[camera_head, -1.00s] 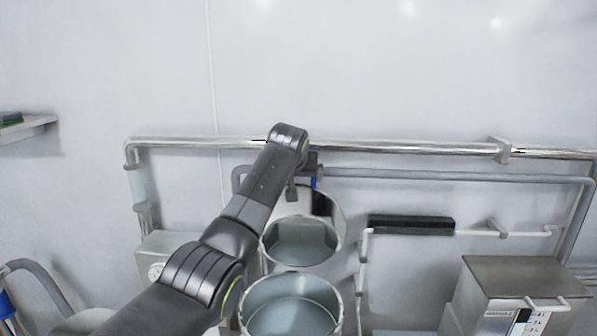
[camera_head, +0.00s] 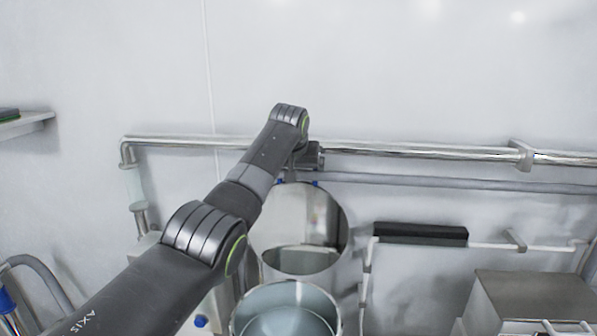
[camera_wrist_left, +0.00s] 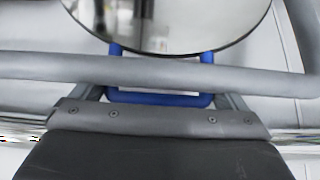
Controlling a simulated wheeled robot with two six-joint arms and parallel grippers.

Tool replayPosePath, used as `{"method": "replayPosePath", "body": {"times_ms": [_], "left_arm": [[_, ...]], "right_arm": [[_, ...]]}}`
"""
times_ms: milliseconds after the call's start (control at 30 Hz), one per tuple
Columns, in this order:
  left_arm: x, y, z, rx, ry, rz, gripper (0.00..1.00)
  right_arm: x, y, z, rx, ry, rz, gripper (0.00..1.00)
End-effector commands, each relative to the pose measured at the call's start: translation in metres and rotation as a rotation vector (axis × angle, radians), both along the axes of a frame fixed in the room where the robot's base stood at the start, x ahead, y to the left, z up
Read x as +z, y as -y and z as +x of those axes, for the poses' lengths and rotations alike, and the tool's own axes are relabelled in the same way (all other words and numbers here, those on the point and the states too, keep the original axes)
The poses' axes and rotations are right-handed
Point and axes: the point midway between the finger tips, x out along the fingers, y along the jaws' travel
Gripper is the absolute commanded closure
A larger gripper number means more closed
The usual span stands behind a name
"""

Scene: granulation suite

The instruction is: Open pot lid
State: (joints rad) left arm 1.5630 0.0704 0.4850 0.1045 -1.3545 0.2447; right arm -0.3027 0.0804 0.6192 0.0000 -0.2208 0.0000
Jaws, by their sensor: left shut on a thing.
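The pot (camera_head: 336,322) is a steel vessel at the bottom middle of the head view, with its mouth uncovered. The lid (camera_head: 290,210) is a mirror-like round disc tilted up behind the pot's mouth; its lower part seems to reflect the pot's inside. In the left wrist view the lid's edge (camera_wrist_left: 180,30) shows at the top, with a blue handle (camera_wrist_left: 160,99) below it. My left gripper (camera_wrist_left: 160,108) is shut on this handle. In the head view the gripper (camera_head: 302,172) is partly hidden by my arm. My right gripper is out of view.
A steel pipe (camera_head: 420,151) runs along the wall behind the lid, with a grey pipe (camera_head: 450,182) below it. This pipe crosses close in the wrist view (camera_wrist_left: 40,66). A black bar (camera_head: 420,234) and a steel box (camera_head: 530,300) stand at right.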

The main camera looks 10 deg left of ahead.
Motion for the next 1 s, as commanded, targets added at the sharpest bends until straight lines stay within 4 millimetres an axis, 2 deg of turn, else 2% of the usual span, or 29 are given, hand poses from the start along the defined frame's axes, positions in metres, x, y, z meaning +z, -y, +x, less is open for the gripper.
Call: {"method": "replayPosePath", "body": {"times_ms": [33, 267, 567, 767, 1000], "left_arm": [[-0.009, 0.001, -0.002, -0.001, -0.020, 0.000, 0.02], [-0.005, 0.001, -0.001, -0.001, -0.012, 0.000, 0.00], [0.011, 0.001, -0.013, -0.002, -0.003, -0.002, 0.00], [0.041, -0.001, -0.038, -0.001, -0.001, -0.001, 0.00], [0.088, -0.002, -0.074, -0.001, -0.005, -0.001, 0.00]], "right_arm": [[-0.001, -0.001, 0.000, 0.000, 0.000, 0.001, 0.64], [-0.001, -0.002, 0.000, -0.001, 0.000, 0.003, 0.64], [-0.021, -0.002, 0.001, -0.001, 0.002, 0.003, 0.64], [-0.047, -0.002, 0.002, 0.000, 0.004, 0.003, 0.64], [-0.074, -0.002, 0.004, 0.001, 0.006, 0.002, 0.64]]}}
